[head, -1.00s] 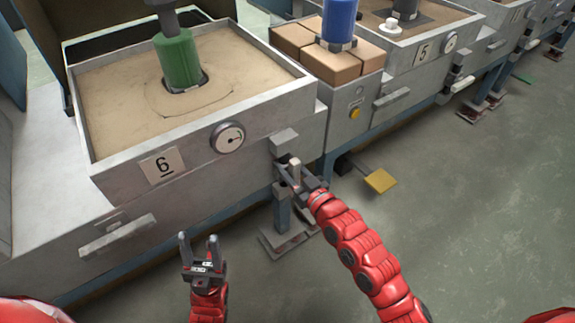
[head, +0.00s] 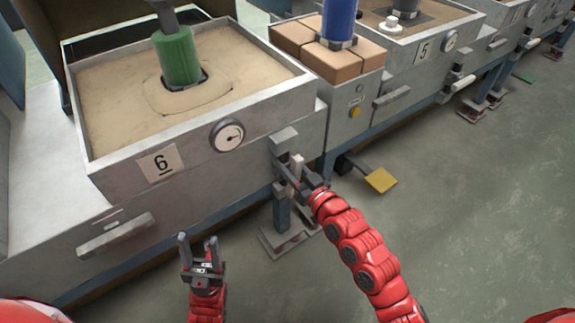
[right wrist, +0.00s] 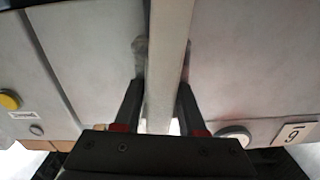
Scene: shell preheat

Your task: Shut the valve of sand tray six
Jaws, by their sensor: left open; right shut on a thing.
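Sand tray six (head: 110,176) is a grey metal box of sand with a "6" label (head: 161,164) on its front. Its valve lever (head: 297,160), a pale bar, is at the right end of the front, below a small grey block. My right gripper (head: 290,172) is shut on this lever. In the right wrist view the lever (right wrist: 167,60) runs as a long pale bar between the two fingers (right wrist: 160,105). The gripper partly hides the valve body in the head view. My left gripper (head: 198,242) is open and empty, in front of the tray's lower left.
A round gauge (head: 228,135) sits on the tray front. A green cylinder (head: 178,58) stands in the sand. To the right are bricks with a blue cylinder (head: 339,20), a yellow button (head: 355,112) and a yellow pedal (head: 380,180).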

